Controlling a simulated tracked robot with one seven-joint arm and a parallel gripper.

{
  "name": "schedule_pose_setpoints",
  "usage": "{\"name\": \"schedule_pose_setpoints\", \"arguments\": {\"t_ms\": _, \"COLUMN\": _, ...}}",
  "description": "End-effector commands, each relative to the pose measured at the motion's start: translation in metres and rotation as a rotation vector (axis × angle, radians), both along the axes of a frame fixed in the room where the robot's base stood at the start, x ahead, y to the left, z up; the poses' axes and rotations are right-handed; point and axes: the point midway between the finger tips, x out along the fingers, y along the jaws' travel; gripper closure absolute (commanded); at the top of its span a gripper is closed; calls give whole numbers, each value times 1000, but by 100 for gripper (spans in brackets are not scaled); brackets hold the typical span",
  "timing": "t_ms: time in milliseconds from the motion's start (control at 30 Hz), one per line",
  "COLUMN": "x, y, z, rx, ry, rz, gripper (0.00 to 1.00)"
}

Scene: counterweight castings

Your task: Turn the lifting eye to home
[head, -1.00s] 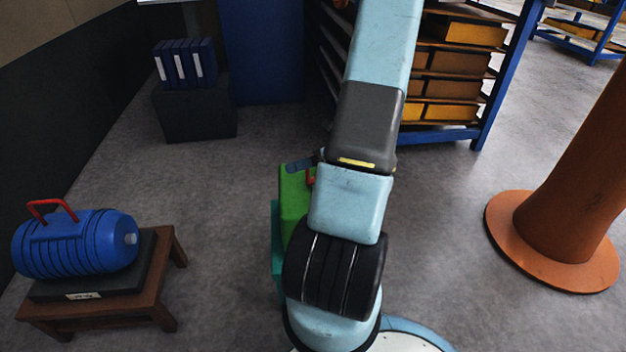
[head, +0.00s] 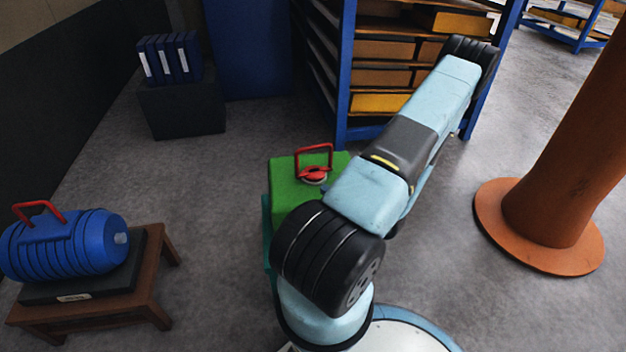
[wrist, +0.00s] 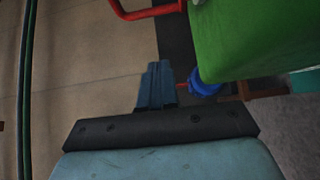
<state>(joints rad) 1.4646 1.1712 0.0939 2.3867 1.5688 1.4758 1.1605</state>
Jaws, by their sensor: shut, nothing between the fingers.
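The lifting eye is a red upright loop on a round red base (head: 314,172), on top of a green casting (head: 290,200). In the head view my arm covers the casting's right part. In the wrist view the red loop (wrist: 150,12) shows at the top edge, cut off, beside the green casting (wrist: 245,40). My gripper (wrist: 157,70) is shut and empty, below the loop in the picture and apart from it. In the head view my gripper is hidden behind my arm.
A blue ribbed motor (head: 65,247) with a red handle sits on a small brown table (head: 150,290) at left. Blue shelving (head: 345,90) stands behind the casting, an orange column (head: 560,190) at right. Blue binders (head: 170,58) stand on a dark box. Floor between is clear.

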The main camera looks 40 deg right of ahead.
Motion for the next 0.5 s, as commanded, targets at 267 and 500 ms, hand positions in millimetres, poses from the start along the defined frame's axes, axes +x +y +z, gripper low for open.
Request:
{"name": "schedule_pose_setpoints", "arguments": {"t_ms": 267, "x": 40, "y": 8, "z": 1, "rx": -2, "ry": -2, "rz": 4, "gripper": 100}}
{"name": "schedule_pose_setpoints", "arguments": {"t_ms": 500, "x": 82, "y": 16, "z": 1, "rx": -3, "ry": -3, "rz": 5, "gripper": 100}}
